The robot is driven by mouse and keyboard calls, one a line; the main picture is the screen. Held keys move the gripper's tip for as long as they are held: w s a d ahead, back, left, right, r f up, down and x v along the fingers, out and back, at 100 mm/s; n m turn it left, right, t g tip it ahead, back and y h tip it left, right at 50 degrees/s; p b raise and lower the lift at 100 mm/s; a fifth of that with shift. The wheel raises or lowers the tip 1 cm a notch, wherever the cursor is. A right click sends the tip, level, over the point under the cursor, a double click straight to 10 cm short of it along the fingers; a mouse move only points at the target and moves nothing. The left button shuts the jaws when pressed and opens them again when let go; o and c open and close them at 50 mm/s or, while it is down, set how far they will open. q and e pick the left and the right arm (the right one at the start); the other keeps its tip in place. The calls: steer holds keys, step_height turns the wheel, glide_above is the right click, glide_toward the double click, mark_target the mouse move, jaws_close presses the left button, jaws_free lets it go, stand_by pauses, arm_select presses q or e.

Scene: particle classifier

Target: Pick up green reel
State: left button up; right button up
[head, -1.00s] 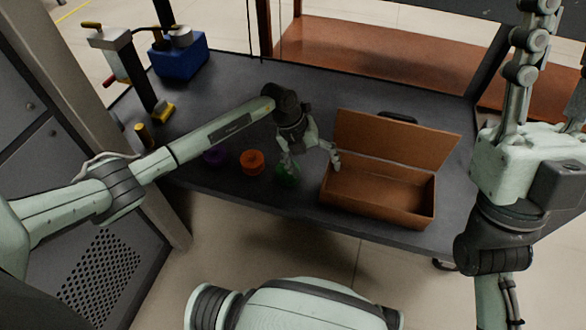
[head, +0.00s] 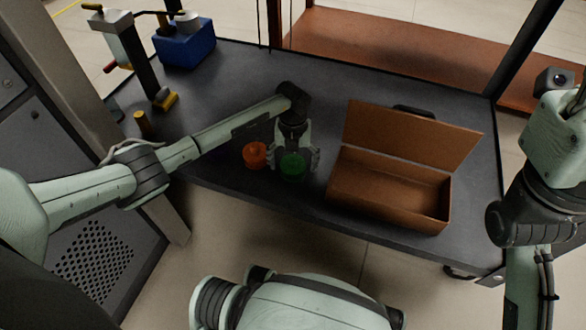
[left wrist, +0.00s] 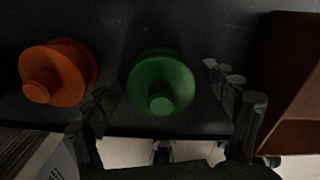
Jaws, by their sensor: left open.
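The green reel (head: 292,168) stands on the dark table near its front edge, between the orange reel and the brown box. My left gripper (head: 297,158) is open, with its fingers on either side of the green reel in the head view. In the left wrist view the green reel (left wrist: 161,84) lies between the spread fingers, with visible gaps on both sides. I cannot tell how far above the table the fingertips are. Of my right arm, only part shows at the right edge of the head view; its fingers are out of frame.
The orange reel (head: 255,154) stands close left of my left gripper. A dim purple reel (head: 219,149) is partly hidden near my left forearm. The open brown box (head: 392,203) stands close on the right. A blue bin (head: 185,45) and a stand are at the back left.

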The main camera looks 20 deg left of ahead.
arm_select(q)
steer(key=c, duration=1.4)
steer(key=shift+r, duration=0.1)
